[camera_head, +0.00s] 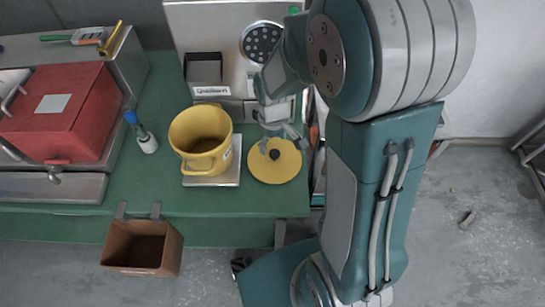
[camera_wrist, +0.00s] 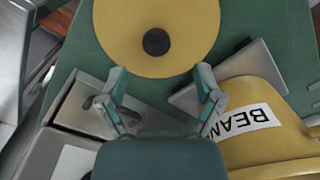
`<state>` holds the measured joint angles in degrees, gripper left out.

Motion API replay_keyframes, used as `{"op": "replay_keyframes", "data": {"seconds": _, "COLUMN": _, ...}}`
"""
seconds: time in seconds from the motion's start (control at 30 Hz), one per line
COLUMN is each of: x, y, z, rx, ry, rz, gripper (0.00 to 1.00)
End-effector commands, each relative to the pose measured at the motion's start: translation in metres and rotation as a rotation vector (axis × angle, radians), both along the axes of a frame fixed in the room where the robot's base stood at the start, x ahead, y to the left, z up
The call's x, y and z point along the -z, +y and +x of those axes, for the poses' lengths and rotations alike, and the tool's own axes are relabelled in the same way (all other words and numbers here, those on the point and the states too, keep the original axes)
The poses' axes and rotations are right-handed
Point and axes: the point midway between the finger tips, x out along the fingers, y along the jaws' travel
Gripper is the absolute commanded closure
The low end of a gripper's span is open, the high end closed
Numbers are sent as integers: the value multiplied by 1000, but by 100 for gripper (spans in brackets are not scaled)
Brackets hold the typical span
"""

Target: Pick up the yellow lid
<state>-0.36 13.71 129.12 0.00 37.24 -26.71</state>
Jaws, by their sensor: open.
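The yellow lid (camera_head: 275,162) is a flat round disc with a dark knob at its centre. It lies on the green table, right of the yellow pot. In the wrist view the lid (camera_wrist: 156,32) fills the top middle, with its black knob (camera_wrist: 156,42) clearly visible. My gripper (camera_head: 284,144) is over the lid's far part in the head view, close to the knob. In the wrist view my gripper (camera_wrist: 162,80) is open, its two fingers apart and nothing between them. The knob appears beyond the fingertips, centred between them. I cannot tell the exact height gap.
The yellow pot (camera_head: 203,152) stands on a metal plate (camera_head: 226,178) beside the lid; its "BEAN" label (camera_wrist: 241,120) shows in the wrist view. A grinder (camera_head: 222,75) stands behind.

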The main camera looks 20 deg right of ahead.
Motion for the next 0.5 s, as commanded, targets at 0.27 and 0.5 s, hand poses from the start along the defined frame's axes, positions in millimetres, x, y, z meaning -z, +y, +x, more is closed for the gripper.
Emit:
{"op": "replay_keyframes", "data": {"seconds": 0.27, "x": 28, "y": -1, "z": 1, "rx": 1, "ry": 4, "rz": 0, "gripper": 16}}
{"op": "replay_keyframes", "data": {"seconds": 0.5, "x": 58, "y": -2, "z": 2, "rx": 1, "ry": 2, "rz": -1, "gripper": 16}}
